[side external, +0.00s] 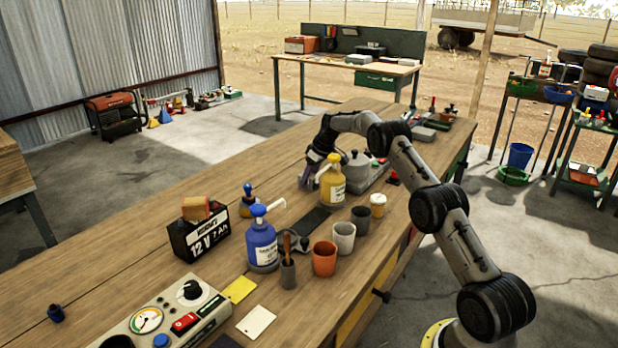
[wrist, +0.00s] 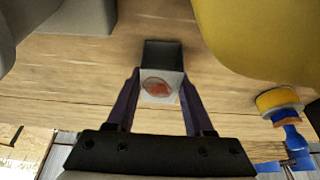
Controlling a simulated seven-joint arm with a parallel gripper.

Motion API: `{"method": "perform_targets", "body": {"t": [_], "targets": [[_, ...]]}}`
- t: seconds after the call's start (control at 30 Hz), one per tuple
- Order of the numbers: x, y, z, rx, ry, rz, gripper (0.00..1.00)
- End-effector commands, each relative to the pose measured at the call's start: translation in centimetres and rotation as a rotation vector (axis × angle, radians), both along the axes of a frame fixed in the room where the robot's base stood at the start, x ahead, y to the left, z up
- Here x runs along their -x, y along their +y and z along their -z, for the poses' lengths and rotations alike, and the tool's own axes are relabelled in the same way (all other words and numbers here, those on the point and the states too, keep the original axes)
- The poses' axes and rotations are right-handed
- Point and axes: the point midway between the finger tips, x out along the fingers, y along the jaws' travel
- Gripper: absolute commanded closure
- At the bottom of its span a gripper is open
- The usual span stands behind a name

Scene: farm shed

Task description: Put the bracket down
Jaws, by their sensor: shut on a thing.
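The bracket (wrist: 161,86) is between my gripper's two purple fingers in the wrist view. It shows a dark upper part and a pale face with a reddish oval patch. My gripper (wrist: 160,95) is shut on it, over the wooden bench top (wrist: 60,85); I cannot tell whether the bracket touches the wood. In the side view my gripper (side external: 310,178) is low over the bench, just left of the yellow pump bottle (side external: 332,184). The bracket cannot be made out there.
The yellow bottle (wrist: 250,35) is close on the right in the wrist view. A blue pump bottle (side external: 262,245), cups (side external: 324,258) and a battery (side external: 200,237) stand nearer. The bench's left side is mostly clear.

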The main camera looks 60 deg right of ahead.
Motion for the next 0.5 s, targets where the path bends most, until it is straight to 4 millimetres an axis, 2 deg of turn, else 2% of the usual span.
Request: {"method": "perform_targets", "body": {"t": [0.27, 0.3, 0.43, 0.5], "targets": [[-0.03, -0.02, 0.12, 0.001, -0.001, -0.001, 1.0], [-0.02, -0.01, 0.2, 0.0, 0.0, -0.001, 0.44], [-0.02, -0.01, 0.18, 0.0, -0.001, -0.001, 0.21], [-0.02, -0.01, 0.17, 0.0, -0.001, -0.001, 0.18]]}}
